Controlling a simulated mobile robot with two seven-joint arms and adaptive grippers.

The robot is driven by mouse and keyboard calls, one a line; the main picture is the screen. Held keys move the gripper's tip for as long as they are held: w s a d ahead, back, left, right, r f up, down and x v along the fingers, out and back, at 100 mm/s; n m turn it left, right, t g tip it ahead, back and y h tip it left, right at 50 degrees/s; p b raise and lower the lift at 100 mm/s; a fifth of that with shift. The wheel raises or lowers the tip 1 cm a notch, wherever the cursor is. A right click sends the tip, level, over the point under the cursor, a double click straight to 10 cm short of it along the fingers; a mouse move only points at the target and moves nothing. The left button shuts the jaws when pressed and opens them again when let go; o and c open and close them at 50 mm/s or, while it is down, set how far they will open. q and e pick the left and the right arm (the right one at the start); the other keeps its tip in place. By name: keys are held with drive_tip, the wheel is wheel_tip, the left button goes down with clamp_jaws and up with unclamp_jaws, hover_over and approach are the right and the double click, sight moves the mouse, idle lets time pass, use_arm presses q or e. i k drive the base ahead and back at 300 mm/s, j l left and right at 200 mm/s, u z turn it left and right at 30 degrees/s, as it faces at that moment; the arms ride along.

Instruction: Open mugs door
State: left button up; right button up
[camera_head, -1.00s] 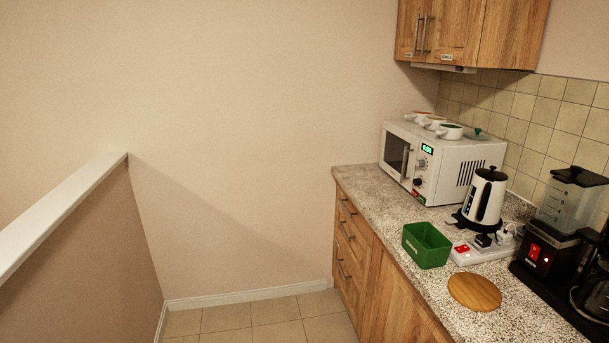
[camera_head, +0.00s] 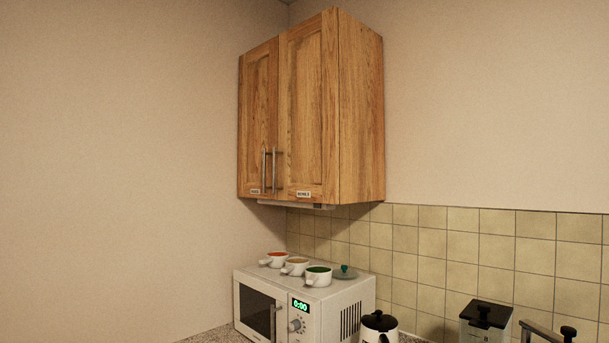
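A wooden wall cabinet (camera_head: 362,110) hangs in the corner above the microwave, with two doors, both shut. The left door (camera_head: 257,120) carries a small label (camera_head: 255,191) that seems to read MUGS. The right door (camera_head: 308,110) carries another label (camera_head: 303,194), which seems to read BOWLS. Each door has a vertical metal bar handle near the middle seam: the left door's handle (camera_head: 264,170) and the right door's handle (camera_head: 273,170) stand side by side. Neither of my grippers is in view.
A white microwave (camera_head: 330,312) stands below the cabinet, with several small cups and a lid on top. A kettle (camera_head: 379,326) and a coffee maker (camera_head: 486,318) are at the bottom edge. The space before the cabinet doors is clear.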

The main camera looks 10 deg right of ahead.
sight(258, 76)
drive_tip(key=i+j+z, duration=0.3)
drive_tip(key=z, duration=0.15)
drive_tip(key=i+j+z, duration=0.2)
drive_tip(key=j+z, duration=0.3)
